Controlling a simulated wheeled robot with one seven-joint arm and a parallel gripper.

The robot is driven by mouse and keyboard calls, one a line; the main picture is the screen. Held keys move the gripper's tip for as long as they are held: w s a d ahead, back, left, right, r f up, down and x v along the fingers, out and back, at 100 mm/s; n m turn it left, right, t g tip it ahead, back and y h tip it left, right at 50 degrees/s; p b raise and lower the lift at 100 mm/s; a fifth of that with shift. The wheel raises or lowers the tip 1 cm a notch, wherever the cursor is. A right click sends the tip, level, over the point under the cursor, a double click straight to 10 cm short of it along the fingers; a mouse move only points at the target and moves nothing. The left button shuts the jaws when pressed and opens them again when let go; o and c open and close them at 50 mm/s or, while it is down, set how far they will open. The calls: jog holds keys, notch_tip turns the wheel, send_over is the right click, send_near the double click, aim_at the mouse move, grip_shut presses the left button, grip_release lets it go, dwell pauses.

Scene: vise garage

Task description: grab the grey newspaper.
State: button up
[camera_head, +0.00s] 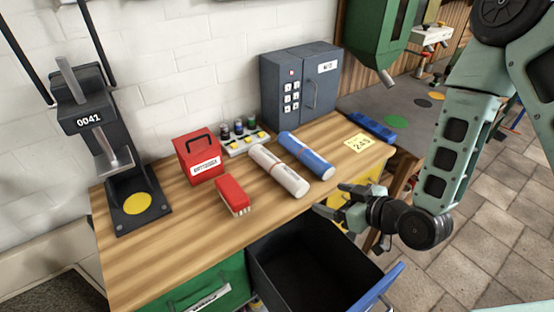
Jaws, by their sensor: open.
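The grey newspaper (279,171) is a rolled, light grey cylinder with a thin band round its middle. It lies slantwise on the wooden workbench. A blue roll (306,155) of similar shape lies beside it on the right. My gripper (328,202) is open and empty near the front edge of the bench, to the right of and lower in the picture than the grey newspaper. It is apart from the newspaper. The fingertips are small and partly dark in this view.
A red brush (233,196) and red box (199,158) are left of the newspaper. An open drawer (310,272) juts out below the bench (190,230). A press (109,150) stands far left.

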aim_at(298, 181)
jog(key=w+b, duration=0.1)
jog(key=b, duration=0.3)
jog(key=w+a+f+t+b, duration=0.1)
jog(key=w+b, duration=0.1)
jog(key=b, duration=0.1)
jog(key=shift+w+a+f+b, duration=0.2)
jog(key=shift+b, duration=0.15)
jog(key=b, duration=0.5)
jog(key=shift+w+a+f, duration=0.15)
jog(key=shift+a+f, duration=0.05)
jog(key=shift+a, duration=0.1)
jog(key=x, duration=0.2)
jog(key=p+x, duration=0.1)
jog(key=x, duration=0.3)
jog(key=shift+w+a+r+p, duration=0.15)
jog(key=shift+a+r+p, duration=0.1)
jog(key=shift+p, duration=0.1)
jog(key=shift+f+p+x, duration=0.1)
jog(key=shift+p+x, duration=0.35)
jog(key=shift+x, duration=1.05)
jog(key=shift+f+p+x, duration=0.15)
jog(key=shift+p+x, duration=0.25)
jog(key=shift+x, duration=1.1)
jog(key=shift+d, duration=0.1)
jog(key=c, duration=1.2)
